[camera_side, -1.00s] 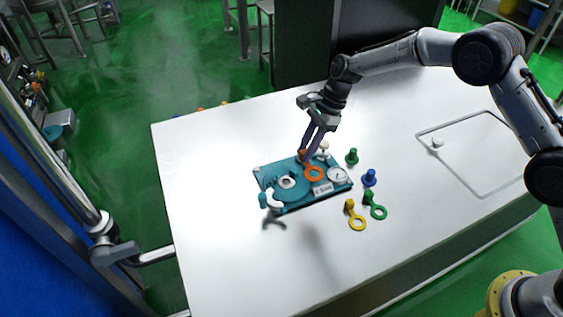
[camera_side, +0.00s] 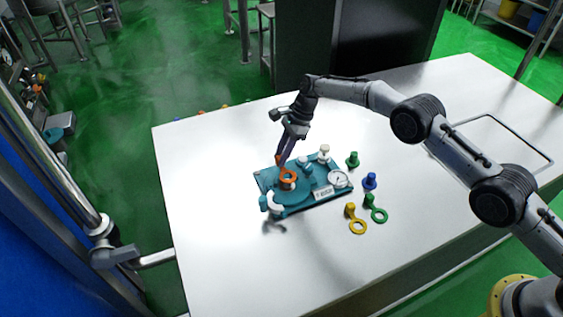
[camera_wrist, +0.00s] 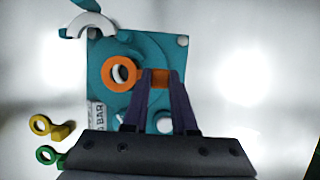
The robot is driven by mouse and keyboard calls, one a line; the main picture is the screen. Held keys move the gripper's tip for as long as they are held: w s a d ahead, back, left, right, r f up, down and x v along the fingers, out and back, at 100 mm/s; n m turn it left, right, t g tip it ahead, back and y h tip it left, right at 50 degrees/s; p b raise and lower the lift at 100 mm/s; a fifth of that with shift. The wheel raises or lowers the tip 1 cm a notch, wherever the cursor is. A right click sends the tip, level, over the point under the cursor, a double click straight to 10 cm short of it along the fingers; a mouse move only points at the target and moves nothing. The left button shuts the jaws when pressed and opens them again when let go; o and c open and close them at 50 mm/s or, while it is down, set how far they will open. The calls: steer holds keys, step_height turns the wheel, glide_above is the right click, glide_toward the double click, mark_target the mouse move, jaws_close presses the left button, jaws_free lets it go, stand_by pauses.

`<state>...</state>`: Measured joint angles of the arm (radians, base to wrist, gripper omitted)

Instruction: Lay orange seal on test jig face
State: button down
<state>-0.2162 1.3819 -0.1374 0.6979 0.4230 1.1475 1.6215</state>
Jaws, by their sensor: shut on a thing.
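The orange seal (camera_side: 288,176) is a flat ring with a tab. My gripper (camera_side: 280,160) is shut on that tab. In the wrist view, the seal's ring (camera_wrist: 110,72) reaches left from my fingertips (camera_wrist: 160,79), over the round face of the teal test jig (camera_wrist: 98,52). A pale face centre shows through the ring, a little off to its right. In the side view the ring is over the round part of the jig (camera_side: 313,203). I cannot tell whether it touches the face. My fingers hide part of the jig in the wrist view.
The jig carries a white curved clamp (camera_side: 275,203), a dial gauge (camera_side: 338,179) and a label plate. A yellow ring (camera_side: 357,226), a green ring (camera_side: 379,214), a blue plug (camera_side: 369,179) and a green plug (camera_side: 352,159) stand or lie to its right.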

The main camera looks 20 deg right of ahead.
steer(key=shift+w+f, duration=0.1)
steer(key=shift+f, duration=1.55)
steer(key=shift+f, duration=0.15)
steer(key=c, duration=0.7)
jaws_free()
steer(key=v, duration=1.2)
steer(key=shift+a, duration=0.1)
